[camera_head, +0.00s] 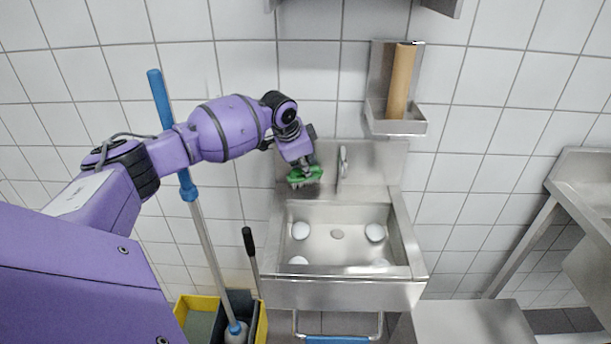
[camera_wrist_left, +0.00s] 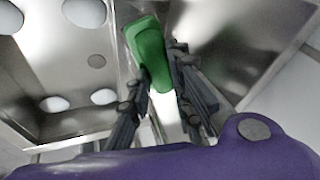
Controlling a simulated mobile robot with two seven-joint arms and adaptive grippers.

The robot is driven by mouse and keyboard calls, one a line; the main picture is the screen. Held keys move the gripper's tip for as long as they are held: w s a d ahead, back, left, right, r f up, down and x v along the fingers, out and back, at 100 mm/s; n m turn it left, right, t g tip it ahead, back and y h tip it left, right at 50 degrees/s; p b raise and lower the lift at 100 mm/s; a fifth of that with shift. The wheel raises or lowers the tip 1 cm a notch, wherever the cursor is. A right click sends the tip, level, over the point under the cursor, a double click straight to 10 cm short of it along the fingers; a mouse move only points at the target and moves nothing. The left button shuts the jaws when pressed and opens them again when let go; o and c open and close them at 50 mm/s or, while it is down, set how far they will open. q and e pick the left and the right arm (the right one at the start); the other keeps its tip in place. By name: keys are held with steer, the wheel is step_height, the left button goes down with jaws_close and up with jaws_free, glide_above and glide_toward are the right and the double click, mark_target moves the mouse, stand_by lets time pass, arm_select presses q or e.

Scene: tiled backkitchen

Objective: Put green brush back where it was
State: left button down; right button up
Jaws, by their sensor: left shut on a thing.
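The green brush (camera_head: 307,176) is at the back left corner of the steel sink (camera_head: 415,270), near the backsplash, with its pale bristles facing down. My left gripper (camera_head: 302,166) is above it and shut on it. In the left wrist view the green brush (camera_wrist_left: 147,48) sits between the two dark fingers of my left gripper (camera_wrist_left: 160,85). Whether the bristles touch the sink's back ledge cannot be told. My right gripper is not in view.
The faucet (camera_head: 343,163) stands just right of the brush. Several white round objects (camera_head: 375,232) lie in the basin. A wall holder (camera_head: 415,127) with a brown roll (camera_head: 401,82) hangs above right. A blue-handled mop (camera_head: 205,235) stands left in a yellow bucket (camera_head: 182,308).

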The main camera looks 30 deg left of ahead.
arm_select(q)
steer(key=shift+f, duration=1.5)
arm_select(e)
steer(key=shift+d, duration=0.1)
arm_select(q)
steer(key=shift+f, duration=0.1)
steer(key=shift+f, duration=0.1)
steer(key=c, duration=1.9)
jaws_free()
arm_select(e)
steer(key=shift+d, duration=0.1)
arm_select(q)
steer(key=shift+o, duration=0.2)
steer(key=shift+s+r, duration=0.1)
steer(key=shift+r, duration=0.3)
steer(key=p+v, duration=0.5)
steer(key=v, duration=0.6)
steer(key=shift+r, duration=0.2)
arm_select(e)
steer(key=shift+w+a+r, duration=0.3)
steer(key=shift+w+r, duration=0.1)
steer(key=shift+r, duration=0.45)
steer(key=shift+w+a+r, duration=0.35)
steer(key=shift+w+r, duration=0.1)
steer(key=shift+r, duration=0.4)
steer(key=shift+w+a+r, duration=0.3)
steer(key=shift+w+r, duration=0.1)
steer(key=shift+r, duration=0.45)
